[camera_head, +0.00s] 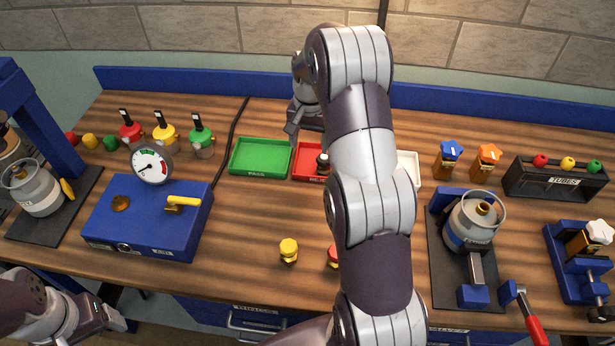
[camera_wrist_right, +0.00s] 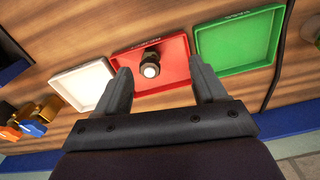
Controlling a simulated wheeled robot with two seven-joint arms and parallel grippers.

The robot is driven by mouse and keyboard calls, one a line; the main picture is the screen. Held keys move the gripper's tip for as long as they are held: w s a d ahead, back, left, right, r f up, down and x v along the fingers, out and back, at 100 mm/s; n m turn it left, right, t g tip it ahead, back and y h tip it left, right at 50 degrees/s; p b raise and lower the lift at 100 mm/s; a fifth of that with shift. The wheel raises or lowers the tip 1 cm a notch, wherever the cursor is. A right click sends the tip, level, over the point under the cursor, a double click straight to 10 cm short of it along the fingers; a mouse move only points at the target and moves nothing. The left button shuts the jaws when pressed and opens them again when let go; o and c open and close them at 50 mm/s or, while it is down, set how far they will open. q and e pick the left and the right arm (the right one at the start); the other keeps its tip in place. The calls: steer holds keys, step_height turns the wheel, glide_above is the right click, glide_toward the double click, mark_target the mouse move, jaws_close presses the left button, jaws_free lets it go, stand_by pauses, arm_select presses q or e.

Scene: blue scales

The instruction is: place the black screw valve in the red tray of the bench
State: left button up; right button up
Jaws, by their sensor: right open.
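The black screw valve (camera_head: 322,161) stands in the red tray (camera_head: 305,162), between the green and white trays. My right arm covers part of the red tray in the head view. The valve also shows in the right wrist view (camera_wrist_right: 151,66), with a pale round end facing the camera. My right gripper (camera_head: 305,122) is at the back edge of the red tray. Its fingers (camera_wrist_right: 162,72) are open, with clear space on both sides of the valve. My left gripper (camera_head: 112,318) is at the lower left, off the bench's front; its finger gap is unclear.
The green tray (camera_head: 260,158) and the white tray (camera_head: 409,168) flank the red one. A blue gauge box (camera_head: 148,225) is at left. Yellow (camera_head: 288,250) and red (camera_head: 333,256) valves stand in front. Gas-canister stands are at both sides. The front middle is mostly clear.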

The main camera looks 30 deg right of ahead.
steer(key=s+a+r+n+t, duration=0.1)
steer(key=s+a+n, duration=0.8)
steer(key=s+a, duration=0.9)
steer(key=shift+s+a+r+n, duration=0.2)
steer(key=shift+s+r+n, duration=0.2)
steer(key=shift+s+r, duration=0.45)
